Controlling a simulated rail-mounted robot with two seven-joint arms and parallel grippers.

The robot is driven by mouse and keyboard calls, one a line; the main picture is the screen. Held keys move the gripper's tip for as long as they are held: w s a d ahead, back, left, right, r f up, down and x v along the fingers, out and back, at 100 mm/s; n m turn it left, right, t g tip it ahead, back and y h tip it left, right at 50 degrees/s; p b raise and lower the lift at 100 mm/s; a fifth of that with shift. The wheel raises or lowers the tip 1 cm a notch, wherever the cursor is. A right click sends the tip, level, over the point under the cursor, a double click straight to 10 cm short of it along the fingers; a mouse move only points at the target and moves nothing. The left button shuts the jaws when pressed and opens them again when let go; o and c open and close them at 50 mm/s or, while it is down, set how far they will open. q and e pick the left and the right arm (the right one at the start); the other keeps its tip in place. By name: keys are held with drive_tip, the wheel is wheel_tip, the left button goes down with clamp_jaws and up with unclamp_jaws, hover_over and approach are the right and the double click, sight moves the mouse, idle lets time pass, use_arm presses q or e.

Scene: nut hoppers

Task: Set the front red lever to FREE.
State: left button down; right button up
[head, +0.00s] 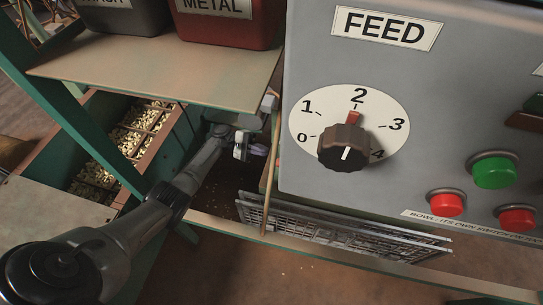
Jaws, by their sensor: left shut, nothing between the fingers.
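I cannot make out a red lever or a FREE marking in the head view. My left arm comes in from the lower left. Its gripper (259,149) is shut and empty, beside the left edge of the grey control panel (450,90) and below the shelf. What lies behind the panel's edge near the fingertips is hidden. My right gripper is not in view.
The panel has a FEED dial (345,148), a green button (495,171) and red buttons (446,204). A wire rack (340,232) lies below. Bins of pale nuts (125,140) stand left, and a red METAL bin (226,25) sits on the shelf (150,72).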

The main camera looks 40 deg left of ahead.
use_arm(q)
drive_tip(key=s+d+r+b, duration=0.1)
drive_tip(key=d+r, duration=0.1)
drive_tip(key=d, duration=0.3)
drive_tip(key=shift+d+r, duration=0.25)
drive_tip(key=shift+r, duration=0.05)
idle(0.4)
